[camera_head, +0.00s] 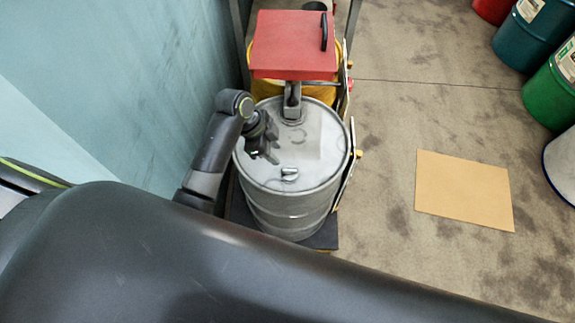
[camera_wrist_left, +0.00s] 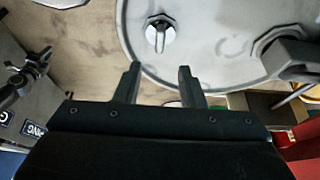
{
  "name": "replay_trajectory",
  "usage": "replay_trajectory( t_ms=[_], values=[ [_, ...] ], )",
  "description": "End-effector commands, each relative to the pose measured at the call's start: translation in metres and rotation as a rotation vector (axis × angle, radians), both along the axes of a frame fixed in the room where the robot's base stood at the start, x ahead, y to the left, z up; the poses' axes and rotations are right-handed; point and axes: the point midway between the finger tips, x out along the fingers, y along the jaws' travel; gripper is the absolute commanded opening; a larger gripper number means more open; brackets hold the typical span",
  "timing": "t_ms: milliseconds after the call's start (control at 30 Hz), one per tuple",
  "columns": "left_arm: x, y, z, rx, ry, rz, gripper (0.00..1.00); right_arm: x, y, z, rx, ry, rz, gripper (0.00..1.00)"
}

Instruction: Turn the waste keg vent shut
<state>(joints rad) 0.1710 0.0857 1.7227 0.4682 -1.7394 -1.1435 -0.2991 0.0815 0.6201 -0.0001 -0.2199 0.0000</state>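The waste keg (camera_head: 283,206) is a grey steel drum standing upright in the middle of the head view. Its vent (camera_head: 289,174) is a small silvery fitting on the near part of the lid. In the left wrist view the vent (camera_wrist_left: 160,36) is a light handle on a round base, near the top of the picture. My left gripper (camera_head: 272,155) is over the lid, slightly left of and beyond the vent. In the left wrist view its two fingers (camera_wrist_left: 160,82) are apart with nothing between them. The vent lies ahead of the fingertips, untouched. My right gripper is not visible.
A red lidded box (camera_head: 290,45) with a black handle stands behind the keg, above a yellow container. A pale blue wall (camera_head: 130,80) is close on the left. Tan cardboard (camera_head: 465,190) lies on the right floor; coloured drums (camera_head: 553,90) stand far right.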

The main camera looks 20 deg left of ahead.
Motion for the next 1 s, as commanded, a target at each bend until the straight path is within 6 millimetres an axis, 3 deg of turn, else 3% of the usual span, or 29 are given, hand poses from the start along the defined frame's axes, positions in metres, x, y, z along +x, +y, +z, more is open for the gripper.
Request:
replay_trajectory(
  t_ms=[200,500,1000],
  values=[
    [0.003,-0.017,-0.041,0.000,0.005,0.000,0.36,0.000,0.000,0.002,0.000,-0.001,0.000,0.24],
    [0.009,-0.032,-0.081,-0.001,0.003,0.001,0.36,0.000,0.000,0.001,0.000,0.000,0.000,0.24],
    [0.010,-0.037,-0.093,0.001,0.000,0.001,0.36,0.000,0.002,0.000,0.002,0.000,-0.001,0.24]
  ],
)
